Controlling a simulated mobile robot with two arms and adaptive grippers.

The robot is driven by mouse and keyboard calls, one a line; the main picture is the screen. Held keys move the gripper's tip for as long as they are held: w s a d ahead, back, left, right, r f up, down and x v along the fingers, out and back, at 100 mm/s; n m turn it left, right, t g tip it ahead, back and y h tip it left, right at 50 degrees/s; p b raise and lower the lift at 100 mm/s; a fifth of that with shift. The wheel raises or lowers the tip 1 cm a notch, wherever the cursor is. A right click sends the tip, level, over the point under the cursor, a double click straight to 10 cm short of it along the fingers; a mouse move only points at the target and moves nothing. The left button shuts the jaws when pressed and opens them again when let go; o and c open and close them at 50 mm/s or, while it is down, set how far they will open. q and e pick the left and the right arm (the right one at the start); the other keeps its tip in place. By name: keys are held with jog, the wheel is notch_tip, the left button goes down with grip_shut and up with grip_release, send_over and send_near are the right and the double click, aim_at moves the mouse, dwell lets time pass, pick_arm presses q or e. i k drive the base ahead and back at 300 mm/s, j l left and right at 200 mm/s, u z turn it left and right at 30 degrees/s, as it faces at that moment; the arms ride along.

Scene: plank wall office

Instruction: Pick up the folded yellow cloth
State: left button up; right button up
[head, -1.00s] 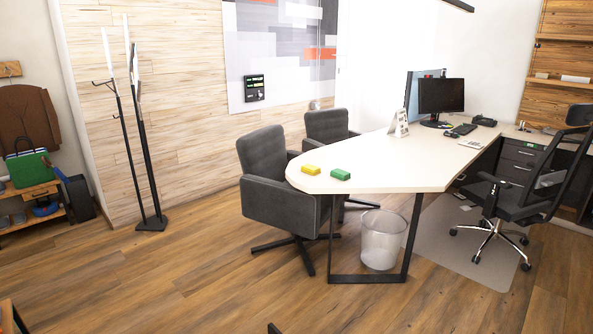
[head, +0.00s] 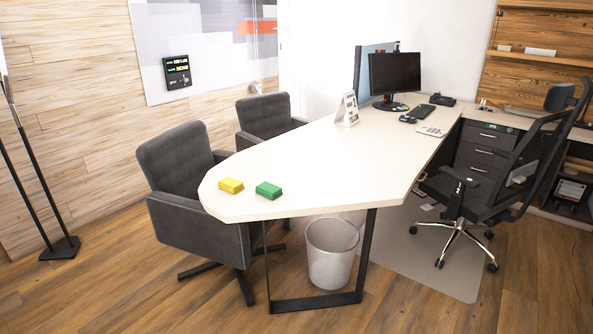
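The folded yellow cloth (head: 230,185) is a small flat yellow block near the left end of the white desk (head: 310,160). A similar green folded piece (head: 268,190) lies just to its right, with a small gap between them. Nothing lies on top of the yellow cloth. Neither of my grippers shows in the head view, and the desk is still some distance ahead of me.
Grey armchairs (head: 184,165) stand along the desk's left side. A waste bin (head: 331,252) sits under the desk by its black leg frame (head: 366,250). A black office chair (head: 500,165) is at right. The wooden floor in front is clear.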

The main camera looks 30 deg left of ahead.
aim_at(232, 185)
jog(key=i+l+u, duration=0.2)
jog(key=i, duration=0.3)
jog(key=i+l+u, duration=0.15)
jog(key=i, duration=0.3)
